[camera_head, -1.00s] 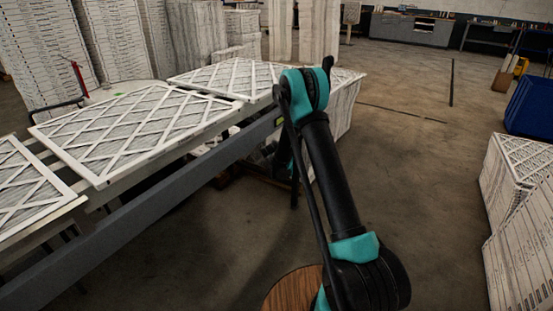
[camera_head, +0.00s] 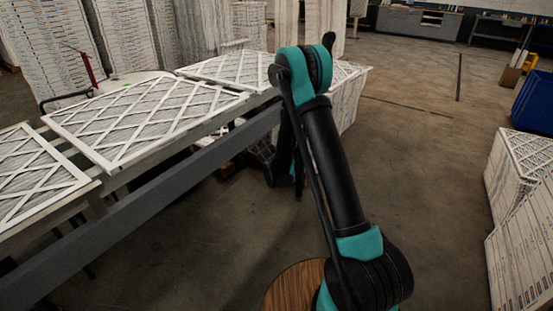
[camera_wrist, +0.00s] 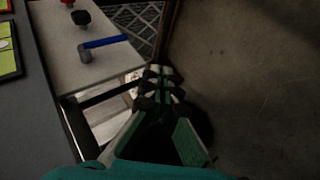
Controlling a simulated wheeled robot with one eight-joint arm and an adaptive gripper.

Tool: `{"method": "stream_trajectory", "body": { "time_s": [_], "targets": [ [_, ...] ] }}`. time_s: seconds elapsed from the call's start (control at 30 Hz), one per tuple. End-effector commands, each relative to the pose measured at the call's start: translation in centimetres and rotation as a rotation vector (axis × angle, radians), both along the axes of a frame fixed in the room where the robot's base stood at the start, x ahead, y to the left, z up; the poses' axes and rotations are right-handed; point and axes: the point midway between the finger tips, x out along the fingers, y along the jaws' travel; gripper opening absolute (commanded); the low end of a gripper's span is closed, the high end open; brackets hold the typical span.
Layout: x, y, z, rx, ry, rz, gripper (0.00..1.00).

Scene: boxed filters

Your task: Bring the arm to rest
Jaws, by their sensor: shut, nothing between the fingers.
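My arm stands bent in the head view, with its elbow up beside the end of the filter conveyor. The forearm hangs down behind the upper link, and a dark part of the wrist shows left of it, beside the conveyor's side rail (camera_head: 150,190). The fingertips are hidden there. In the wrist view my gripper (camera_wrist: 160,78) points away from the camera, its fingers shut and empty. It is over the floor edge beside a pale surface (camera_wrist: 95,60) and dark rails. Whether it touches them cannot be told.
White-framed filters (camera_head: 145,120) lie on the conveyor. Boxed filters (camera_head: 525,165) stand at right, near a blue bin (camera_head: 535,105). In the wrist view, a blue-handled lever (camera_wrist: 105,42) and a yellow-green panel (camera_wrist: 8,50) are at left. The concrete floor (camera_head: 430,170) right of my arm is clear.

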Motion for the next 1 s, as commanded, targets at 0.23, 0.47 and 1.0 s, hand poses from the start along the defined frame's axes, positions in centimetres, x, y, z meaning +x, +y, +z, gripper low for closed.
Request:
{"method": "stream_trajectory", "body": {
  "time_s": [0.23,0.47,1.0],
  "targets": [
    [-0.1,0.0,0.0,0.000,0.000,0.000,0.00],
    [-0.9,-1.0,1.3,0.027,0.013,-0.030,0.00],
    [-14.6,-10.4,10.9,0.331,0.166,-0.369,0.00]
  ]
}}
